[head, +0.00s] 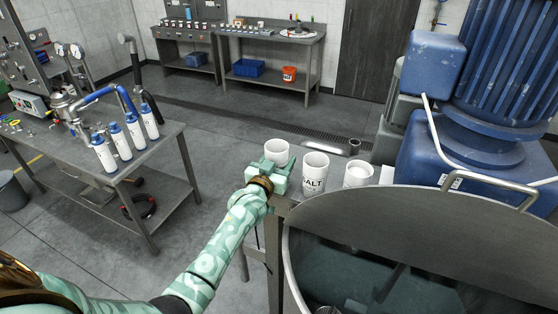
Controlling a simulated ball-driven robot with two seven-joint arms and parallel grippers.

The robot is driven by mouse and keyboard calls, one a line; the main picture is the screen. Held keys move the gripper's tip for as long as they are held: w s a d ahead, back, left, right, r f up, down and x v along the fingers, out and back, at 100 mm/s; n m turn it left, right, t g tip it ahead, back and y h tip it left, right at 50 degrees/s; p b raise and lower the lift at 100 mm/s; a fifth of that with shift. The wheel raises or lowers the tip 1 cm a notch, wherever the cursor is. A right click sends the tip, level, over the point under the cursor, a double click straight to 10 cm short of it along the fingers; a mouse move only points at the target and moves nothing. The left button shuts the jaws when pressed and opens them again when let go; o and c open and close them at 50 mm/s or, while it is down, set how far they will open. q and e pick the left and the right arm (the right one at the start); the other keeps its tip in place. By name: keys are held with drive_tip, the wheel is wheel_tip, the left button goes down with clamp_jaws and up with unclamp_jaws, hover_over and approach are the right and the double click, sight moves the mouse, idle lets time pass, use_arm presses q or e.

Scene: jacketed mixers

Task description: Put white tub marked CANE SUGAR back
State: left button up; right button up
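My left gripper (272,171) reaches in from the lower left to the leftmost white tub (277,149). Its fingers appear closed around the lower part of this tub, which is upright at the left end of a row of tubs. The gripper hides the tub's lower part, and no lettering shows on it. Whether it touches the stand below cannot be told. A second white tub (315,172) with letters reading "ALT" stands to its right. A third white tub (358,174), with pale contents, stands further right; its label is hidden. My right gripper is not in view.
A large steel mixer vessel (420,215) fills the lower right, its rim close to the tubs. A blue motor (510,80) stands behind it. A steel bench (165,137) with blue-white cylinders is at left. Open floor lies between the benches.

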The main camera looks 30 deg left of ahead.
use_arm(q)
drive_tip(key=shift+f, duration=0.15)
drive_tip(key=o, duration=1.2)
drive_tip(key=shift+r, duration=0.2)
drive_tip(key=s, duration=1.2)
drive_tip(key=shift+d, duration=0.4)
